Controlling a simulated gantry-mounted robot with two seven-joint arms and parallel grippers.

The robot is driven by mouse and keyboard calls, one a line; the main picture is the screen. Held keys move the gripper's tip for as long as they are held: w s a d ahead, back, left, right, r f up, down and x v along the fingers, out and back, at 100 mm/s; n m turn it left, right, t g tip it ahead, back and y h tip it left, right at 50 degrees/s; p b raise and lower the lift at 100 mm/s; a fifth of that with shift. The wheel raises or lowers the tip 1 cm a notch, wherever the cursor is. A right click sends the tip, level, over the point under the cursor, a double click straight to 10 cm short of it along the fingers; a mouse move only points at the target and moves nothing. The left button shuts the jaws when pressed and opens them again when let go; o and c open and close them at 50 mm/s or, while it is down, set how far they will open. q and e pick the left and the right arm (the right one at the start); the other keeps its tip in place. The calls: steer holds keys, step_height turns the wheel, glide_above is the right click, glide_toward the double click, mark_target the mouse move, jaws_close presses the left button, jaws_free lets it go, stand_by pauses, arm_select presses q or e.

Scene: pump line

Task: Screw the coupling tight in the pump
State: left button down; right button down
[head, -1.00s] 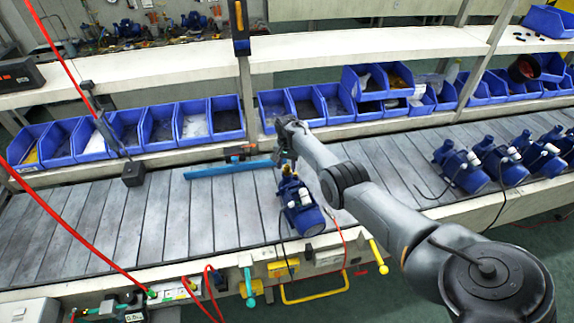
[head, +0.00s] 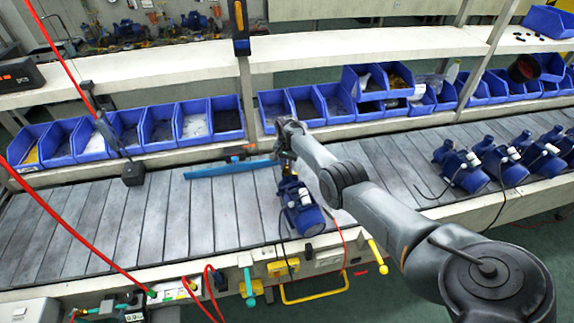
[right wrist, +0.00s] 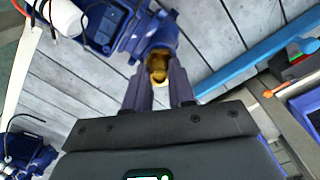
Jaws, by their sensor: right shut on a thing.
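The blue pump (head: 300,208) stands on the slatted line in front of my right arm, and its blue body also shows in the right wrist view (right wrist: 120,30). The brass coupling (right wrist: 157,66) sits at the pump's round blue port in the right wrist view. My right gripper (right wrist: 160,80) has its two dark fingers on either side of the coupling, shut on it. In the head view the right gripper (head: 288,160) is above the pump's far end and hides the coupling. My left gripper is not in view.
A blue bar (head: 228,169) lies on the line just left of the right gripper. Several more blue pumps (head: 463,166) stand at the right. Blue bins (head: 193,121) line the back. The slats left of the pump are clear.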

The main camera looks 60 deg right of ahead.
steer(key=m, duration=0.2)
steer(key=shift+m, duration=0.4)
steer(key=shift+f, duration=0.1)
steer(key=m, duration=0.3)
steer(key=shift+b, duration=0.35)
steer(key=shift+m, duration=0.3)
steer(key=shift+f+m+b, duration=0.1)
steer(key=shift+m+b, duration=0.45)
steer(key=shift+m, duration=1.15)
